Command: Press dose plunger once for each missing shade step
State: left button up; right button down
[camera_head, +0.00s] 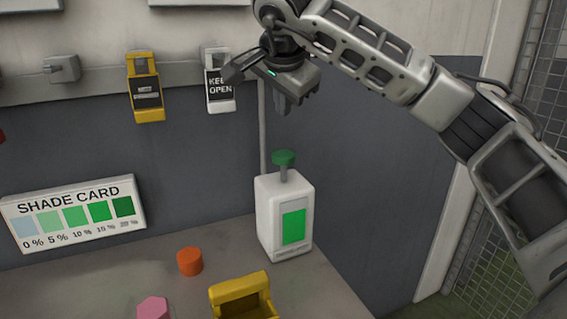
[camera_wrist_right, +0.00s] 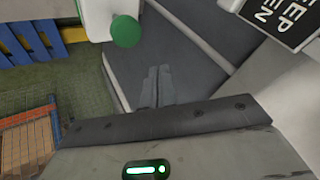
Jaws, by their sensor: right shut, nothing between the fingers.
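The white dose bottle (camera_head: 283,215) stands upright on the table at the back right. Its green plunger cap (camera_head: 284,157) sits raised on a short stem, and its front carries a green panel (camera_head: 294,227). The shade card (camera_head: 75,213) leans at the left, with patches from pale blue to dark green marked 0 % to 20 %. My right gripper (camera_head: 282,106) is shut and empty, above the plunger and apart from it. In the right wrist view the closed fingers (camera_wrist_right: 157,88) show near the green cap (camera_wrist_right: 125,31). My left gripper is not in view.
A yellow open container (camera_head: 240,290), an orange cylinder (camera_head: 189,261) and a pink block (camera_head: 153,307) are on the table in front of the bottle. A yellow holder (camera_head: 145,88) and a white KEEP OPEN tag (camera_head: 219,90) hang on the wall behind.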

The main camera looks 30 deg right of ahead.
jog(key=b, duration=0.3)
send_over(283, 155)
notch_tip(283, 155, down, 4)
jog(key=shift+f, duration=0.75)
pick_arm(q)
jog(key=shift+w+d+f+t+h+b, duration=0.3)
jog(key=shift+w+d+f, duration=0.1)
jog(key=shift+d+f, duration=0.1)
pick_arm(e)
jog(key=shift+f, duration=0.25)
dwell(0.4)
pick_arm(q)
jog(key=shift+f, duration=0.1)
pick_arm(e)
jog(key=shift+f, duration=0.15)
jog(key=shift+f, duration=0.3)
